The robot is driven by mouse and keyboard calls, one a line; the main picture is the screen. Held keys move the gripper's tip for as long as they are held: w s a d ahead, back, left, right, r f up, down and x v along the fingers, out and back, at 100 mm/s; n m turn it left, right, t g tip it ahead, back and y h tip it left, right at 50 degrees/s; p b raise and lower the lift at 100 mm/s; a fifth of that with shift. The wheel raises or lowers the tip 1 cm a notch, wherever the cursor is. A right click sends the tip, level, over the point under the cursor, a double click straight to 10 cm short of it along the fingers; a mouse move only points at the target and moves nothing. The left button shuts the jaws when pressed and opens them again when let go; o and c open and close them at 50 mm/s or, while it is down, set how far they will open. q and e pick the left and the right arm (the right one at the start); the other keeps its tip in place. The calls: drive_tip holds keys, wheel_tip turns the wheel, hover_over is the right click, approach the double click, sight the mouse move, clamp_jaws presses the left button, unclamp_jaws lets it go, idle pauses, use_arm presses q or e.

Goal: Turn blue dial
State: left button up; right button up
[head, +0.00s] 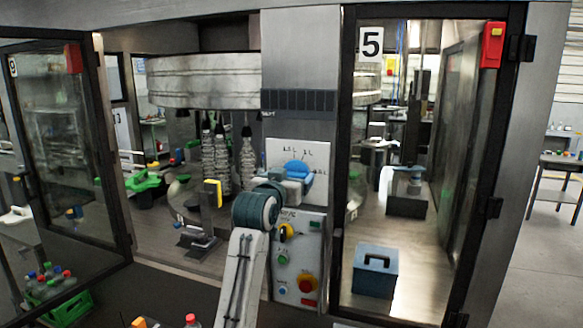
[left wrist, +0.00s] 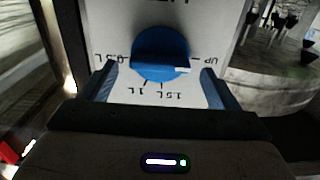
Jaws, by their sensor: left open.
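The blue dial (head: 297,167) sits on a white panel (head: 314,155) with printed volume marks, on the machine's middle column. In the left wrist view the dial (left wrist: 160,50) shows large and upside down, with a raised grip bar and a small white mark at its lower right. My left gripper (head: 284,187) is in front of the dial and hides its lower part in the head view. In the left wrist view its two fingers (left wrist: 160,78) are open, one on each side of the dial, with gaps between. My right gripper is not in view.
Below the dial is a control panel (head: 299,262) with a yellow-and-black knob, green buttons and a red emergency stop. A glass door marked 5 (head: 370,45) stands right, with a blue box (head: 375,270) behind it. Another glass door (head: 62,150) stands open left, near a green bottle crate (head: 66,306).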

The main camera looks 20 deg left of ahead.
use_arm(q)
drive_tip(key=shift+w, duration=0.7)
drive_tip(key=shift+w+d, duration=0.1)
drive_tip(key=shift+w, duration=0.05)
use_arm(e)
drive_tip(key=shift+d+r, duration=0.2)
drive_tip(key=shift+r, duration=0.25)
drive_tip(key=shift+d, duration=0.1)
use_arm(q)
drive_tip(key=c, duration=1)
drive_tip(key=shift+o, duration=0.2)
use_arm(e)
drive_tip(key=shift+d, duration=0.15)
